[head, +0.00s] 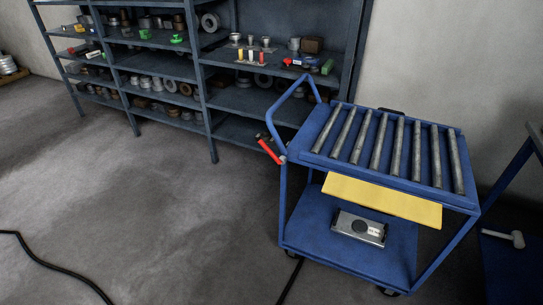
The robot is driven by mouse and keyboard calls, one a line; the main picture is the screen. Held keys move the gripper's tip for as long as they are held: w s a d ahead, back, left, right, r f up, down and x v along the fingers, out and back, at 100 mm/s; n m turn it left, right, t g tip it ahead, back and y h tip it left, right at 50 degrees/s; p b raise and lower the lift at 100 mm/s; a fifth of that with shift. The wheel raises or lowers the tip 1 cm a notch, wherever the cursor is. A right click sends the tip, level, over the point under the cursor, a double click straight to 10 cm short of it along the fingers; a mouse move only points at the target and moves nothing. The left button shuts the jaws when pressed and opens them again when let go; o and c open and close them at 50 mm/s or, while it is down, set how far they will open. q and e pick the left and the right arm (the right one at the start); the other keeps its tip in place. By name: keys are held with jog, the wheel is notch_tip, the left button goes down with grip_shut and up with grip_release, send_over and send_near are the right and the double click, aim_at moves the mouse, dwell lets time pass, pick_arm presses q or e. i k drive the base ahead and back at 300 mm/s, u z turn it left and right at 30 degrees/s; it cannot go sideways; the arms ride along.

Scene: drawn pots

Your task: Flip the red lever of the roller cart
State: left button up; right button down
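The blue roller cart (312,150) stands right of centre in the head view, with several steel rollers across its top. Its red lever (269,151) sticks out at the cart's left side, below the blue push handle (277,118). The lever slants up and to the left from its pivot near the cart frame. Neither of my grippers shows in this view, so nothing of mine is seen touching the lever or the cart.
A blue shelf rack (209,135) with many small parts stands behind the cart. A yellow panel (382,201) and a grey metal box (359,228) are below the rollers. A black cable (62,268) lies on the floor. The floor left of the cart is mostly clear.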

aim_at(283, 161)
jog(key=u, duration=0.45)
jog(key=i, duration=1.05)
jog(key=z, duration=0.15)
